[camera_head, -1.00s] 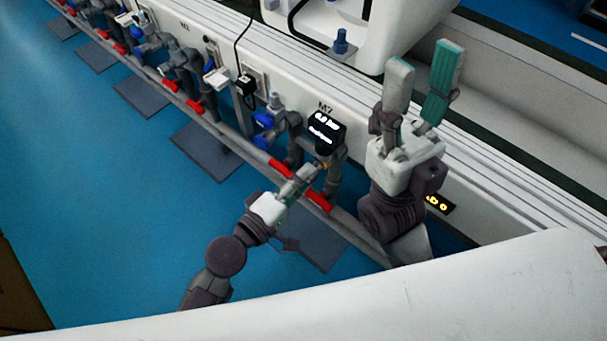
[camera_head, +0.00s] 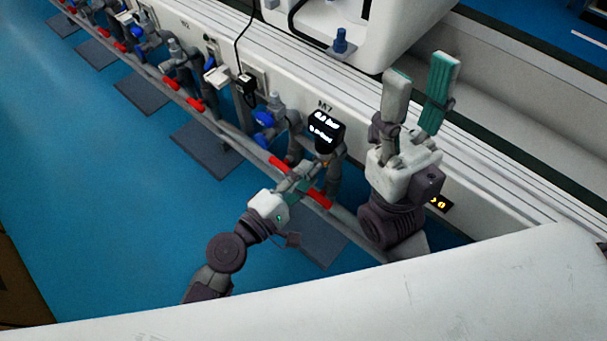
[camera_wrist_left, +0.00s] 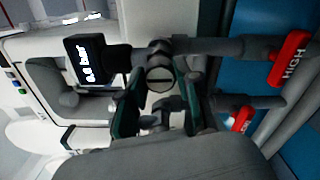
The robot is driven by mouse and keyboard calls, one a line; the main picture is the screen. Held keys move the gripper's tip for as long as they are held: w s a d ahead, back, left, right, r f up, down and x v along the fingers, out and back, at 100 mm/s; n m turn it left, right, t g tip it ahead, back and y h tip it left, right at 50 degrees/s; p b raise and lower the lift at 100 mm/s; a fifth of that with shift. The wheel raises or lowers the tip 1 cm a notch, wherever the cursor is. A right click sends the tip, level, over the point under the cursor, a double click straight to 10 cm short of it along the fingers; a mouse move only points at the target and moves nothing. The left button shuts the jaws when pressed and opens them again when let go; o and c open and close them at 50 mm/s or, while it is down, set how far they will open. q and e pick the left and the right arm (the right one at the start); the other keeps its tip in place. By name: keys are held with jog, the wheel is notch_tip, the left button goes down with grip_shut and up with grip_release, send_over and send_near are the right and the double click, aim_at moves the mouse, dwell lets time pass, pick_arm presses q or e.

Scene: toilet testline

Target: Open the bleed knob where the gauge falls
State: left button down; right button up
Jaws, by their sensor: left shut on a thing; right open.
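The M7 gauge (camera_head: 326,130) is a black box with a lit display on the pipework. Its reading is in bar, but the small digits are hard to read for certain. It also shows sideways in the left wrist view (camera_wrist_left: 90,60). My left gripper (camera_head: 300,178) is just below the gauge. In the left wrist view its green-lined fingers (camera_wrist_left: 160,103) are shut around a grey round fitting with a slotted face (camera_wrist_left: 160,77), apparently the bleed knob; the grip is partly hidden. My right gripper (camera_head: 418,95) is open and empty, pointing up, right of the gauge.
Blue-handled valves (camera_head: 263,118) and more stations line the white bench to the left. A black cable (camera_head: 240,50) hangs there. The blue floor (camera_head: 110,220) is open.

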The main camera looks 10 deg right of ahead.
pick_arm(q)
jog(key=c, duration=0.8)
grip_release()
jog(key=v, duration=1.2)
